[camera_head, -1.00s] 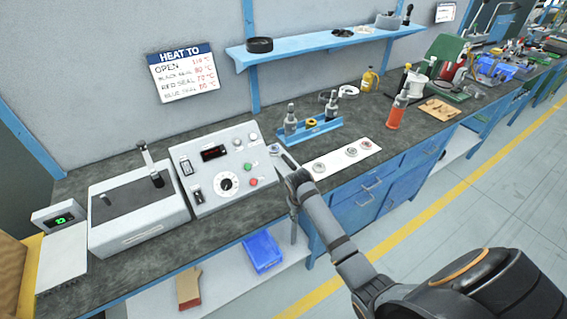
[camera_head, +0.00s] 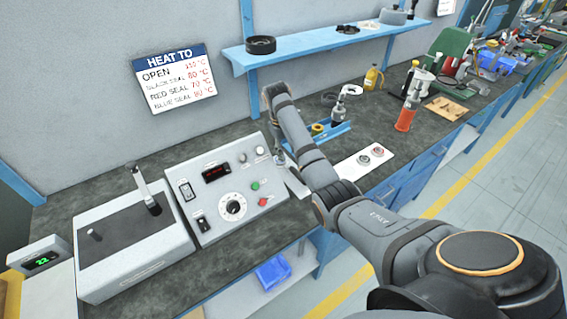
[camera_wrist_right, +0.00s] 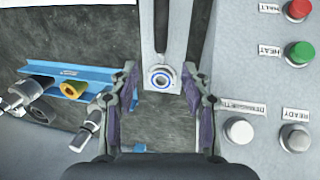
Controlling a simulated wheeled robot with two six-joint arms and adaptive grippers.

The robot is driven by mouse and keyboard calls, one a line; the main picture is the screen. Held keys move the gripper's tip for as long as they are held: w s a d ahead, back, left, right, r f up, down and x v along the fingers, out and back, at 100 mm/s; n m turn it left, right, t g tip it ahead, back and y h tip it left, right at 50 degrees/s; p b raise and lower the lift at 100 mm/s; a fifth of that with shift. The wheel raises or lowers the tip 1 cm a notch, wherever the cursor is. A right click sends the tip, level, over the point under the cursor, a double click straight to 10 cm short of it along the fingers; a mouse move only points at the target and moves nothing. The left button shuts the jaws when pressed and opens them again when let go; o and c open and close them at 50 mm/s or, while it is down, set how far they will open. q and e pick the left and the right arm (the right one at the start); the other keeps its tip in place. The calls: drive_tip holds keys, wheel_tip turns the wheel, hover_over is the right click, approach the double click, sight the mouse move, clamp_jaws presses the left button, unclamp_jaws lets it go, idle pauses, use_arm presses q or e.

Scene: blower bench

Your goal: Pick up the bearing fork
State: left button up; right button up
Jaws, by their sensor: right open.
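My right gripper (camera_wrist_right: 160,69) is open in the right wrist view, its two fingers pointing over the bench. No contact shows. In the head view the strip (camera_head: 296,183) lies beside the control panel, and my right arm partly covers that area. My left gripper is not in view.
The control panel (camera_head: 228,188) stands directly left of the strip. A white mat (camera_head: 347,173) carries bearings. A blue-edged shelf (camera_head: 300,51) hangs above.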

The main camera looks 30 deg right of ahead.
hover_over(294, 169)
drive_tip(key=a, duration=0.1)
drive_tip(key=f, duration=0.4)
drive_tip(key=shift+w+f, duration=0.2)
drive_tip(key=shift+f, duration=0.05)
drive_tip(key=shift+f+p, duration=0.25)
drive_tip(key=shift+p, duration=0.1)
drive_tip(key=f, duration=0.3)
drive_tip(key=d+f, duration=0.1)
drive_tip(key=f, duration=0.1)
drive_tip(key=shift+s+p, duration=0.2)
drive_tip(key=shift+p, duration=0.1)
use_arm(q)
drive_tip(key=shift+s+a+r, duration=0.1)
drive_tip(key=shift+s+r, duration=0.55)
use_arm(e)
drive_tip(key=shift+r, duration=0.2)
clamp_jaws()
